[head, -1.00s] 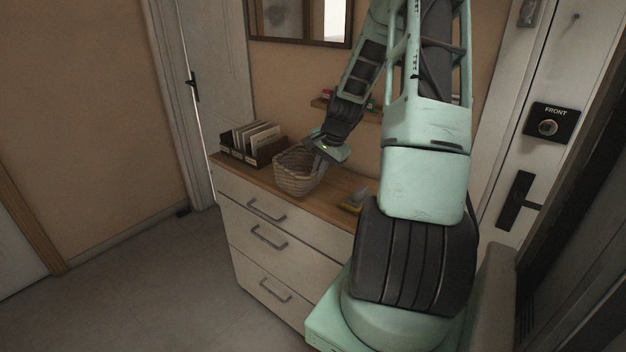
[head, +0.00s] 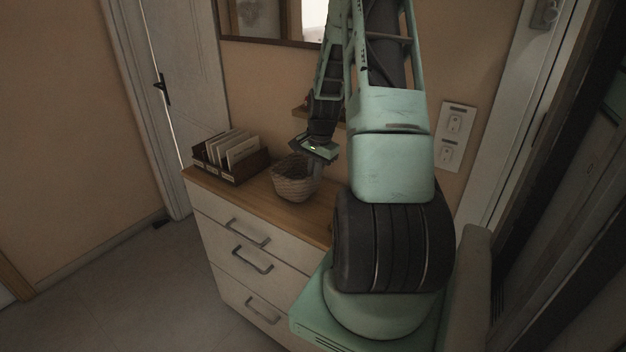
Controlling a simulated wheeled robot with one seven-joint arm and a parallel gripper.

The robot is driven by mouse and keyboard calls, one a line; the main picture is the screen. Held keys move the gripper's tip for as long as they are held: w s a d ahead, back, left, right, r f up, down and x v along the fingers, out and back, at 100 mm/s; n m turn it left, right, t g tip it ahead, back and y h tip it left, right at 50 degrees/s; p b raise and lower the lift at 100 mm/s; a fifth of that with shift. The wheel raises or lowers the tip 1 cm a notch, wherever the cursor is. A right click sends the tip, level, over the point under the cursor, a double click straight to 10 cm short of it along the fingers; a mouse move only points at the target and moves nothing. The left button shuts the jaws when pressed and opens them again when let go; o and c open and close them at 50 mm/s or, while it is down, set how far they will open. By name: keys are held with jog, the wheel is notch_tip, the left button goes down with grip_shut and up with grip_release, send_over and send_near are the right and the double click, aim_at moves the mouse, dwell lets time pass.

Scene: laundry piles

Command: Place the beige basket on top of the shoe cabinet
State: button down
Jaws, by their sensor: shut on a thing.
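The beige woven basket (head: 294,184) is upright at the wooden top of the shoe cabinet (head: 258,196), a white unit with several drawers. From this angle I cannot tell whether its base touches the top. My gripper (head: 316,163) points down at the basket's right rear rim and is shut on it. The fingertips are partly hidden inside the basket.
A dark organizer with upright cards or envelopes (head: 230,156) stands on the cabinet just left of the basket. A small wall shelf (head: 301,109) is behind my wrist, and a mirror (head: 281,20) hangs above. Bare wood shows in front of the basket.

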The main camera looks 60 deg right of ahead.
notch_tip(320, 180, down, 4)
jog(key=shift+r+p, duration=0.25)
jog(key=shift+p, duration=0.1)
jog(key=c, duration=1.6)
grip_release()
